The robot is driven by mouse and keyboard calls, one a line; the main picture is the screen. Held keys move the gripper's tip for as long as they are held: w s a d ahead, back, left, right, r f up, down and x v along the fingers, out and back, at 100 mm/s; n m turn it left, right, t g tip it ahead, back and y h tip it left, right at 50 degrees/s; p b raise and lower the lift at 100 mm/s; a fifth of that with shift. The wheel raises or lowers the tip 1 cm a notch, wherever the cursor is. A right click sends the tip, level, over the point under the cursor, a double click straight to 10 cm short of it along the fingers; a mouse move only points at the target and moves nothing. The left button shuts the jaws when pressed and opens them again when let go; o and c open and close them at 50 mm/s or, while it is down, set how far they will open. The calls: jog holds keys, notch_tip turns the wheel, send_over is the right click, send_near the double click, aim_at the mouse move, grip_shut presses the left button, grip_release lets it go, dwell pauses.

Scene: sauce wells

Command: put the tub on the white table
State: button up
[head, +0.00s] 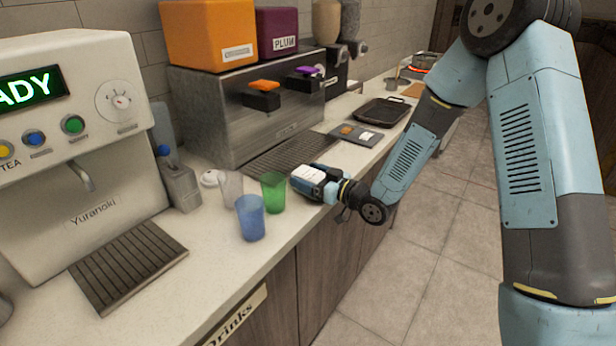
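My gripper (301,181) is low over the front edge of the counter, just right of a green cup (273,192). A white and blue block with a printed face shows at the gripper; I cannot tell whether it is the gripper's housing or something held. Its fingers cannot be made out. I cannot pick out the tub for certain. A clear cup (231,186), a blue cup (250,218) and the green cup stand upright close together on the counter. No white table can be made out.
A drinks machine (75,130) with a drip grate (130,262) stands at left. A metal dispenser (245,115) carries an orange box (207,35) and a purple box (277,33). A dark tray (382,111) lies farther along the pale counter (215,252). The tiled floor at right is clear.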

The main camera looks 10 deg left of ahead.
jog(key=shift+o, duration=0.5)
jog(key=shift+d+r, duration=0.1)
jog(key=v, duration=1.2)
